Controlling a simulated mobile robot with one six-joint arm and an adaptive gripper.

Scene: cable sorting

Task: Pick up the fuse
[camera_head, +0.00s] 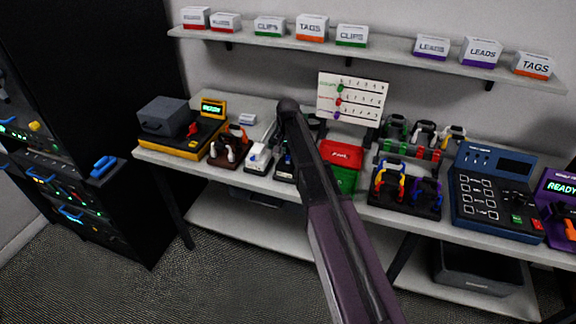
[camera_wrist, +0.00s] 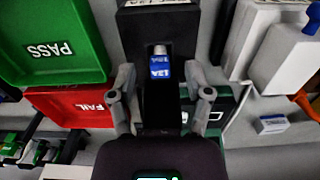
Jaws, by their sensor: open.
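The fuse (camera_wrist: 160,66) is a small blue piece with a silver end and white lettering. It sits in a black holder (camera_wrist: 158,28) in the upper middle of the wrist view. My gripper (camera_wrist: 159,82) is open, with one grey finger on each side of the fuse's line. Clear gaps show between the fingers and the fuse, and no contact is visible; how far down the tips reach is hard to tell. In the head view my arm covers the middle of the bench, and I cannot make out the fuse or the fingertips there.
A green PASS bin (camera_wrist: 50,48) and a red FAIL bin (camera_wrist: 75,106) stand left of the gripper in the wrist view. White blocks (camera_wrist: 285,50) and a small blue-white box (camera_wrist: 271,124) are to the right.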

